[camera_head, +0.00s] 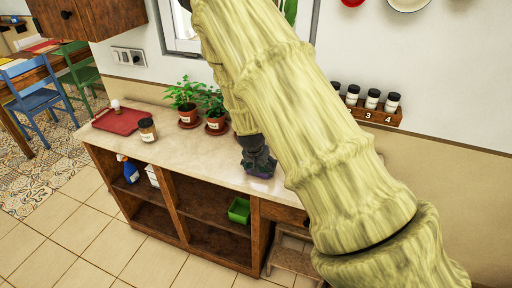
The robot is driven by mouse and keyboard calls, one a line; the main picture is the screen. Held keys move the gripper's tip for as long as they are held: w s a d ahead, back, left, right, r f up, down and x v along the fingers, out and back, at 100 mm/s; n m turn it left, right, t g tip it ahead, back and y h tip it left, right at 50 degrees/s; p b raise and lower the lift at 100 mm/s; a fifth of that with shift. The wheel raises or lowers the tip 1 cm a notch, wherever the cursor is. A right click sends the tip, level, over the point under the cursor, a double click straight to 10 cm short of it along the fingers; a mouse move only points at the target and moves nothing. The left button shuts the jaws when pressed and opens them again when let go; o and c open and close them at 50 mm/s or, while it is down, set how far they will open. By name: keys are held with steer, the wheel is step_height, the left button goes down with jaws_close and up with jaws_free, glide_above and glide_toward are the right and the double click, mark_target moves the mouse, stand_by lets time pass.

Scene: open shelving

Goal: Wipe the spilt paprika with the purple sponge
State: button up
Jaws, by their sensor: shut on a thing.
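My gripper (259,167) is at the countertop, right of the plants, pointing down. It is shut on the purple sponge (262,174), of which only a small purple part shows beneath the dark fingers. The sponge is at the counter surface; whether it presses on it I cannot tell. I cannot make out any spilt paprika on the visible counter (190,150). My arm hides the counter's right part.
Two potted plants (186,96) (214,112) stand close left of my gripper. A brown jar with a dark lid (148,130) and a red board (118,121) are farther left. A spice rack (376,114) hangs on the wall. A green container (239,210) sits on the shelf below.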

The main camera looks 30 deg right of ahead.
steer(key=shift+w+a+r+p, duration=0.2)
steer(key=shift+w+r+p, duration=0.1)
steer(key=shift+r, duration=0.25)
steer(key=shift+w+a+r+p, duration=0.15)
steer(key=shift+w+r+p, duration=0.1)
steer(key=shift+r, duration=0.25)
steer(key=shift+s+d+r+p, duration=0.15)
steer(key=shift+s+r+p, duration=0.1)
steer(key=shift+r+p, duration=0.25)
steer(key=shift+s+d+r+p, duration=0.15)
steer(key=shift+s+r+p, duration=0.1)
steer(key=shift+r, duration=0.45)
steer(key=shift+w+r+p, duration=0.15)
steer(key=shift+r+p, duration=0.35)
steer(key=shift+r, duration=0.15)
steer(key=shift+r+p, duration=0.7)
steer(key=shift+r, duration=0.45)
